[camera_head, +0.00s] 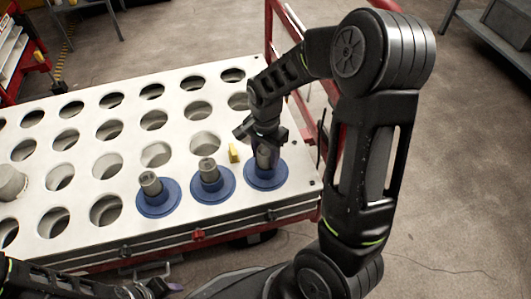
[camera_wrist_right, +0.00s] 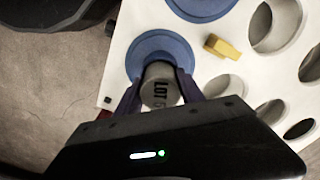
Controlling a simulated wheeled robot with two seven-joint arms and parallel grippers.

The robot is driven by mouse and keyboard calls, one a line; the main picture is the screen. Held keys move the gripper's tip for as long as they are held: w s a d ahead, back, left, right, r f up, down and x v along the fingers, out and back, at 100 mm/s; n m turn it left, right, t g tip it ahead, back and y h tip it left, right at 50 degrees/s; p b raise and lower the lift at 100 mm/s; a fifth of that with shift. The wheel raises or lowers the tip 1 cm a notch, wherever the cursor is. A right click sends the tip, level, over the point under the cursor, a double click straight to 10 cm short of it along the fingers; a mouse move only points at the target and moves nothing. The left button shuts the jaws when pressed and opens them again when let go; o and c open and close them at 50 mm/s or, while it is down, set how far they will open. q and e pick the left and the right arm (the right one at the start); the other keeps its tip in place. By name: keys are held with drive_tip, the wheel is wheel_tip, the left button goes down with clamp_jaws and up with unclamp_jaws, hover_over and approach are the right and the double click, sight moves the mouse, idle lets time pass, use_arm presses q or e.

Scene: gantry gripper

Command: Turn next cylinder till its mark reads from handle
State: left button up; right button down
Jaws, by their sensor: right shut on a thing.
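A grey cylinder (camera_head: 264,158) stands in a blue collar (camera_head: 266,181) at the right end of the front row. My right gripper (camera_head: 265,147) is shut on it from above. In the right wrist view the cylinder (camera_wrist_right: 161,90) sits between the fingers, and dark lettering on its top starts "LOT"; the rest is unclear. The letters run down the picture. Two more grey cylinders, the middle one (camera_head: 208,168) and the left one (camera_head: 150,183), stand in blue collars. The red handle frame (camera_head: 283,22) is at the cart's right end. My left gripper (camera_head: 160,287) is low at the front, its jaws unclear.
A yellow block (camera_head: 234,153) lies on the white top beside the held cylinder's collar. The white cart top (camera_head: 183,127) has rows of mostly empty round holes. A pale cylinder (camera_head: 11,182) stands at the left. Open floor lies to the right.

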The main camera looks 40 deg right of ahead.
drive_tip(key=shift+n+p, duration=0.35)
drive_tip(key=shift+n, duration=1.15)
drive_tip(key=shift+r+n+p, duration=0.1)
drive_tip(key=shift+n+p, duration=0.25)
drive_tip(key=shift+n, duration=1.15)
drive_tip(key=shift+n+p, duration=0.35)
drive_tip(key=shift+n, duration=1.15)
